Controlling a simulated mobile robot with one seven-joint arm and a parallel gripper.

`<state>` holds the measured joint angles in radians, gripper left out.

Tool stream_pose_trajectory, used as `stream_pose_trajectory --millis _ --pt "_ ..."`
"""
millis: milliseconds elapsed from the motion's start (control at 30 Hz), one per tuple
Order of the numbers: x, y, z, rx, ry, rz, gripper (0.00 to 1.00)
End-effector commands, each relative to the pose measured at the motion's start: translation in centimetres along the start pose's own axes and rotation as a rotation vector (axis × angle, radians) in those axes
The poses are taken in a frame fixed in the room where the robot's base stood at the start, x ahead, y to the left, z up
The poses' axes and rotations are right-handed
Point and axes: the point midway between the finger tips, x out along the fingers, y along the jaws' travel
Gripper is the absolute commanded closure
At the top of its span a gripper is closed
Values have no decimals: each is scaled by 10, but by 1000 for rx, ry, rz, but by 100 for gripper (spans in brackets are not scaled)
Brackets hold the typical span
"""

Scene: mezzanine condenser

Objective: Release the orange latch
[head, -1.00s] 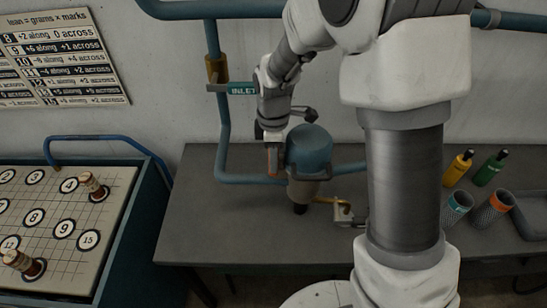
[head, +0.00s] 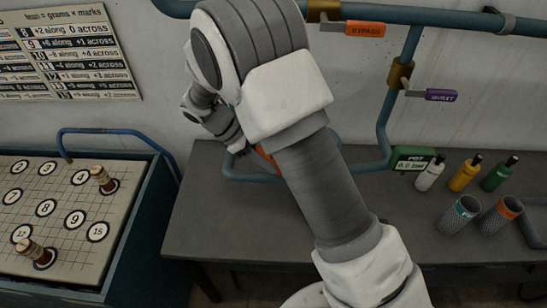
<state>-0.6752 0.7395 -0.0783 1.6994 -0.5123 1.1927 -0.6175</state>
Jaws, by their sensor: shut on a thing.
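A small orange piece, which looks like the orange latch (head: 265,157), shows at the left edge of my forearm in the head view. My gripper (head: 240,148) is just left of it, low over the bench and partly hidden by my arm. The jaws look closed at the orange piece, but the contact itself is hard to see. The blue-topped vessel is hidden behind my arm.
Blue pipes (head: 385,110) run along the wall with an orange BYPASS lever (head: 365,28) and a purple-tagged lever (head: 440,95). A green box (head: 412,158), bottles (head: 465,173) and mesh cups (head: 460,214) stand on the bench (head: 230,230). A numbered board (head: 75,200) is at left.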

Motion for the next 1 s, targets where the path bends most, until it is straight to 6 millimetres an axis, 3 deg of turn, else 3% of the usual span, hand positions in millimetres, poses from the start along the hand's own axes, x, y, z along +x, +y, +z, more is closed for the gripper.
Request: stream_pose_trajectory --millis 500,1000 --pt "7 1 -23 0 -421 5 100" --pt "10 1 -26 0 -561 3 100"
